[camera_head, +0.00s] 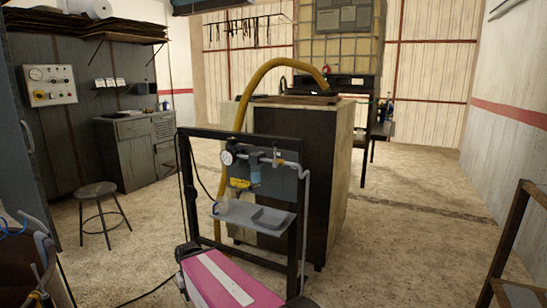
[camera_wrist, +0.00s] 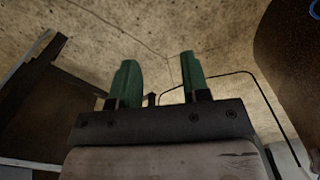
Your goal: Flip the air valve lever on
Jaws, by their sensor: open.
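The air line assembly (camera_head: 262,160) is on a dark upright frame in the middle of the head view. It has a round gauge (camera_head: 227,158), a blue-grey filter bowl (camera_head: 255,172) and a grey pipe (camera_head: 297,166) bending down at the right. A small yellow piece (camera_head: 240,183) sits below the gauge; I cannot tell whether it is the lever or a label. The valve lever is too small to make out surely. My gripper (camera_wrist: 157,82) shows in the wrist view with two green fingers apart and nothing between them. The valve does not show there.
A grey shelf (camera_head: 240,215) with a tray juts out below the valve. A dark cabinet (camera_head: 290,180) with a yellow hose (camera_head: 250,95) stands behind the frame. A stool (camera_head: 96,190) is at the left, a rack (camera_head: 508,240) at the right. Floor is clear between cabinet and rack.

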